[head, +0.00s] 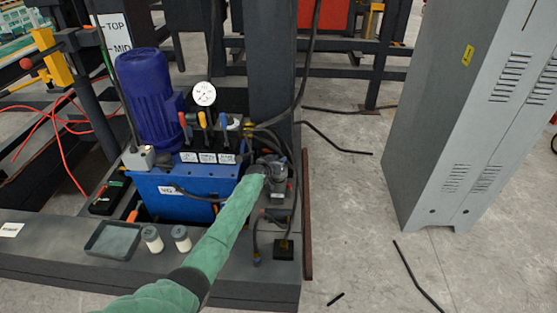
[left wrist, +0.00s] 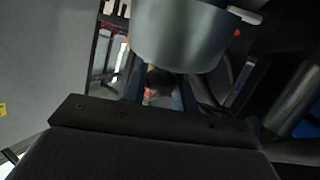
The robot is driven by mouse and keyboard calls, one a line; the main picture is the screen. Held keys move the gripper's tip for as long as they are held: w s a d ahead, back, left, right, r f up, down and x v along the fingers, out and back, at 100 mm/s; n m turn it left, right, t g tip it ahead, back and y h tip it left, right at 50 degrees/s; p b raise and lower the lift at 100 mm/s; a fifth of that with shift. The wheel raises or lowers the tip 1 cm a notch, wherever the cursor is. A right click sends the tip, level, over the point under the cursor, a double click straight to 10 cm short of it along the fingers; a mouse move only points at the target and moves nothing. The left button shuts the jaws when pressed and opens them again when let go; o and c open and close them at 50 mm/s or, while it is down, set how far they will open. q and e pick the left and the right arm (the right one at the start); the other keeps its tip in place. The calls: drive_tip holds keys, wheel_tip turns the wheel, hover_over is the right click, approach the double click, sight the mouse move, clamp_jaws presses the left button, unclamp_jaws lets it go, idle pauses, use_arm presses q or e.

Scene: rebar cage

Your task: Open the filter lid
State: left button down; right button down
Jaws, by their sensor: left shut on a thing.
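The filter (head: 279,172) is a dark grey cylindrical unit beside the right end of the blue hydraulic tank (head: 185,196). My left arm, in a green sleeve, reaches up to it from the bottom of the head view. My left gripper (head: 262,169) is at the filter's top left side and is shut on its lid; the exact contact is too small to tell. In the left wrist view a large smooth grey round body (left wrist: 183,38) with a small pale tab fills the top, and the fingers (left wrist: 160,92) reach under it, partly hidden. My right gripper is not in view.
A blue motor (head: 147,98), a pressure gauge (head: 204,94) and coloured-handled levers (head: 201,122) stand around the tank. Black hoses run close above the filter. A shallow tray (head: 112,241) and two small white jars (head: 152,239) sit on the base. A grey cabinet (head: 440,120) stands right; floor between is mostly clear.

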use_arm(q)
drive_tip(key=shift+w+r, duration=0.15)
drive_tip(key=shift+r, duration=0.05)
drive_tip(key=shift+w, duration=0.3)
drive_tip(key=shift+w+b, duration=0.6)
drive_tip(key=shift+b, duration=0.1)
drive_tip(key=shift+w+r+b, duration=0.1)
drive_tip(key=shift+w+b, duration=0.15)
drive_tip(key=shift+b, duration=0.05)
drive_tip(key=c, duration=1.1)
unclamp_jaws()
drive_tip(key=shift+a, duration=0.1)
drive_tip(key=shift+s, duration=0.1)
